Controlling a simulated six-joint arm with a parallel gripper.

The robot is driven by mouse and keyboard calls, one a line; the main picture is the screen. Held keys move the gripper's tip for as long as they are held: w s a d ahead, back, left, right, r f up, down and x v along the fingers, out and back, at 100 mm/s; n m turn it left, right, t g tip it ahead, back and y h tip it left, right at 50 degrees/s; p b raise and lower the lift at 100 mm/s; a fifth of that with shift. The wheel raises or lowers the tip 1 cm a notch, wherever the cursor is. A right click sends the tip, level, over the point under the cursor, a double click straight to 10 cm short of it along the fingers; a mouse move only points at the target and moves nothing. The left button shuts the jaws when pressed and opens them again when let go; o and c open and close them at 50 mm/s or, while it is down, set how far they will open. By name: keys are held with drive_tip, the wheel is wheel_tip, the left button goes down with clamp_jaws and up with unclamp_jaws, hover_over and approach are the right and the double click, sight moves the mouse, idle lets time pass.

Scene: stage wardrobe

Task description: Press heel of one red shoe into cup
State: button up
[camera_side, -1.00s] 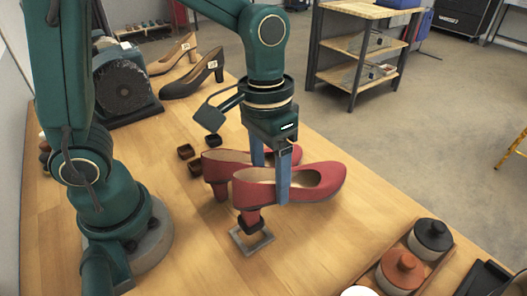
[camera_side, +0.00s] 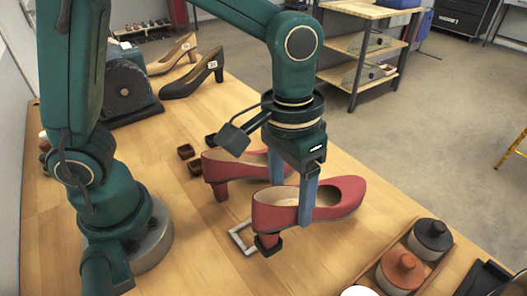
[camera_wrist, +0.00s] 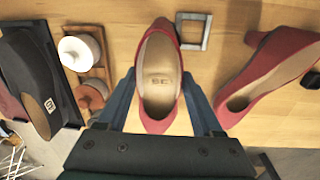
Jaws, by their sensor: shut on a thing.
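My gripper (camera_side: 296,203) is shut on the nearer red shoe (camera_side: 345,197), with its fingers on both sides of the shoe. The held shoe also shows in the wrist view (camera_wrist: 146,80), between the fingers. A dark cup (camera_side: 268,246) is around the lower end of its heel. The heel is to the right of a square metal frame (camera_side: 233,234), which is empty in the wrist view (camera_wrist: 180,31). Whether the cup touches the table is unclear. The other red shoe (camera_side: 220,166) stands behind, partly hidden by the gripper.
Small dark cups (camera_side: 185,152) sit left of the rear red shoe. A tray (camera_side: 425,283) with lidded jars (camera_side: 432,236) is at the front right. Tan (camera_side: 170,57) and black (camera_side: 190,83) heeled shoes stand at the back left near a grinder-like machine (camera_side: 130,90).

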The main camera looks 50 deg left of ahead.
drive_tip(key=d, duration=0.6)
idle(0.5)
drive_tip(key=shift+f, duration=1.7)
idle(0.5)
drive_tip(key=o, duration=1.5)
drive_tip(key=a+r+n+t, duration=0.2)
drive_tip(key=a+r+t, duration=0.1)
drive_tip(key=a+r, duration=0.85)
drive_tip(key=s+a+t, duration=0.1)
drive_tip(key=s+a, duration=0.1)
drive_tip(key=s+a+f+m, duration=0.1)
drive_tip(key=s+a, duration=0.1)
drive_tip(key=s+a+f+t+y, duration=0.1)
drive_tip(key=s+a, duration=0.1)
drive_tip(key=shift+s+a+f+t, duration=0.1)
drive_tip(key=shift+s+a+t, duration=0.05)
drive_tip(key=shift+a+t, duration=0.15)
